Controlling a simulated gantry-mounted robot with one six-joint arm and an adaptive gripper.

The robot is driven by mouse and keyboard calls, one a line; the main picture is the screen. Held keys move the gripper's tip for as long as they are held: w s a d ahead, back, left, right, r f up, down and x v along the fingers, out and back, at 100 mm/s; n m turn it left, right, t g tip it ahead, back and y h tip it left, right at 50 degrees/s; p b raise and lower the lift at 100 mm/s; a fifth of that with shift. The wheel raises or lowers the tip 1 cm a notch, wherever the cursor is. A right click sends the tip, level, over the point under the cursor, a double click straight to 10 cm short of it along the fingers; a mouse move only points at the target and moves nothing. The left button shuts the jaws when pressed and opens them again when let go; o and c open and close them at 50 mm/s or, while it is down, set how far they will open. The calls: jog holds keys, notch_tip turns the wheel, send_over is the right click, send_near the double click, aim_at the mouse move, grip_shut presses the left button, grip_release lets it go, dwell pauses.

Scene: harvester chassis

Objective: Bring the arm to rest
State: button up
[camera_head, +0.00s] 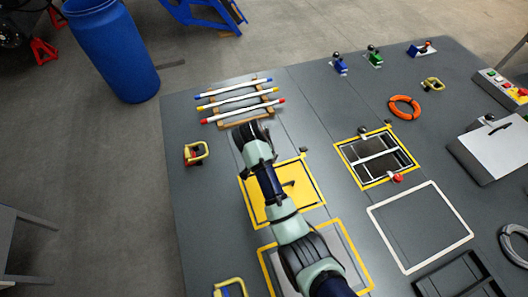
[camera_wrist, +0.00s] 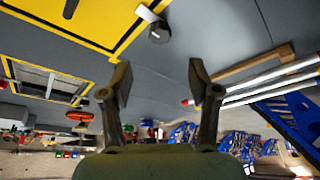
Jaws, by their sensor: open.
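My gripper (camera_wrist: 160,88) shows in the wrist view with its two dark fingers spread apart and nothing between them. In the head view my arm reaches up from the bottom edge over the grey deck (camera_head: 330,110), and its end is near the wooden rack. The fingertips are hidden there by the arm. The arm partly covers a yellow square panel (camera_head: 312,190).
A yellow-framed hatch (camera_head: 372,148), an orange ring (camera_head: 404,108) and a white-outlined square (camera_head: 452,208) lie to the right. A blue barrel (camera_head: 115,50) stands beyond the deck's left edge.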

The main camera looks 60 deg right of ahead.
jog(key=shift+v, duration=1.05)
jog(key=w+a+r+n+t, duration=0.3)
jog(key=w+a+n, duration=0.1)
jog(key=a, duration=0.4)
jog(key=w+a+r+n+t, duration=0.3)
jog(key=w+a, duration=0.2)
jog(key=a, duration=0.4)
jog(key=s+a+r+n+t+y, duration=0.25)
jog(key=a+r+n, duration=0.25)
jog(key=a, duration=0.6)
jog(key=s+a+r+n+t+y, duration=0.1)
jog(key=a+r+n+t, duration=0.4)
jog(key=a, duration=0.6)
notch_tip(320, 180, up, 23)
jog(key=s+a+n+p, duration=0.1)
jog(key=p, duration=2)
jog(key=shift+s+a+r+g+y, duration=0.15)
jog(key=shift+s+r+g+y, duration=0.1)
jog(key=shift+g+y, duration=0.15)
